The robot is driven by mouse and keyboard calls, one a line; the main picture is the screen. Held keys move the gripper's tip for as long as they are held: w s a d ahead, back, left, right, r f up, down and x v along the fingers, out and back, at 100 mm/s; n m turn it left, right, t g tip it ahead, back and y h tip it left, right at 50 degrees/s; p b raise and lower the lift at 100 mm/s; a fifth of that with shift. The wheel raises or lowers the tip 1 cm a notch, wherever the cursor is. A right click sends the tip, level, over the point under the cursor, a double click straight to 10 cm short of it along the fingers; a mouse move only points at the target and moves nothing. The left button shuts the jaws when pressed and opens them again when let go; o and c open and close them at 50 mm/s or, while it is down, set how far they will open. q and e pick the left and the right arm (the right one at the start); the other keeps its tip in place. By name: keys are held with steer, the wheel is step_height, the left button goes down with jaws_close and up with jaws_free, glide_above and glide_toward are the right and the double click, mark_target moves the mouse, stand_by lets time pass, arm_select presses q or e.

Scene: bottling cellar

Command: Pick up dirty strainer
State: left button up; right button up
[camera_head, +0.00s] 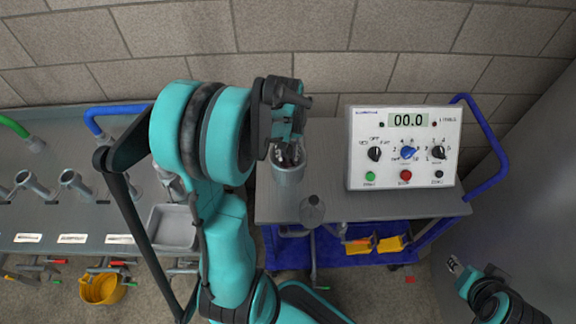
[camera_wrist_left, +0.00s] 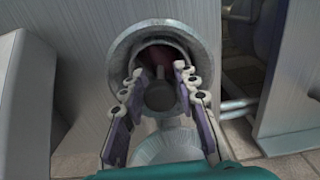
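My left gripper (camera_head: 288,154) points down into the open top of a metal cylinder (camera_head: 289,175) on the cart. In the left wrist view, the gripper (camera_wrist_left: 163,88) has its two fingers apart at the mouth of the round metal housing (camera_wrist_left: 122,62). Inside the mouth is a dark, reddish interior with a grey rounded part (camera_wrist_left: 160,96) between the fingers; I cannot tell whether this is the dirty strainer. No contact with the fingers is clear. My right gripper (camera_head: 455,266) is at the lower right, away from the cart; its opening is too small to judge.
A control box (camera_head: 405,180) reading 00.0 stands on the grey cart top (camera_head: 330,130), right of the cylinder. A round metal piece (camera_head: 311,211) is near its front edge. A blue handle (camera_head: 490,185) rises at right. A grey tray (camera_head: 173,227) is on the left bench.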

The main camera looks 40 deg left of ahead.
arm_select(q)
steer(key=shift+f, duration=0.15)
jaws_close()
